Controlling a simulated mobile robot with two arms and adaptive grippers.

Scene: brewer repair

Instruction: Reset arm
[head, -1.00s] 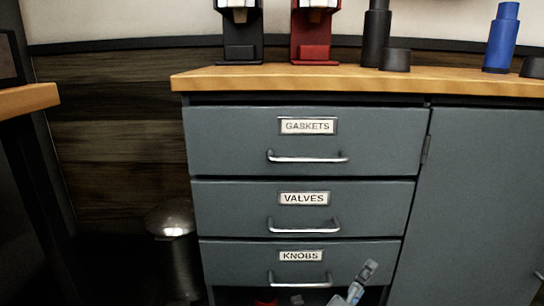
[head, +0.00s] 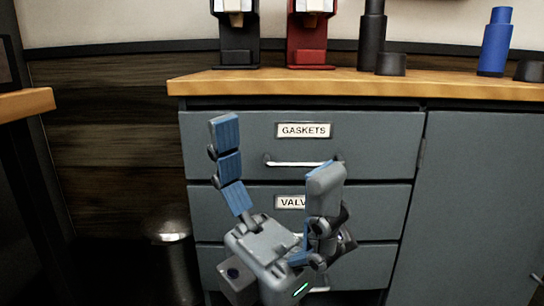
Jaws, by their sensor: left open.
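My left gripper (head: 277,150) stands raised in front of the grey drawer cabinet (head: 205,145), its two blue-padded fingers spread wide with nothing between them. It covers part of the drawer labelled VALVES (head: 382,205) and most of the lowest drawer (head: 375,262), whose label is hidden. The top drawer, labelled GASKETS (head: 390,140), shows between and above the fingers. All the drawers look shut. My right gripper is not in the picture.
A wooden counter (head: 430,88) tops the cabinet. On it stand a black brewer (head: 237,35), a red brewer (head: 309,40), a black cylinder (head: 371,35), a blue cylinder (head: 495,42) and dark caps (head: 391,64). A metal bin (head: 172,240) stands left of the cabinet.

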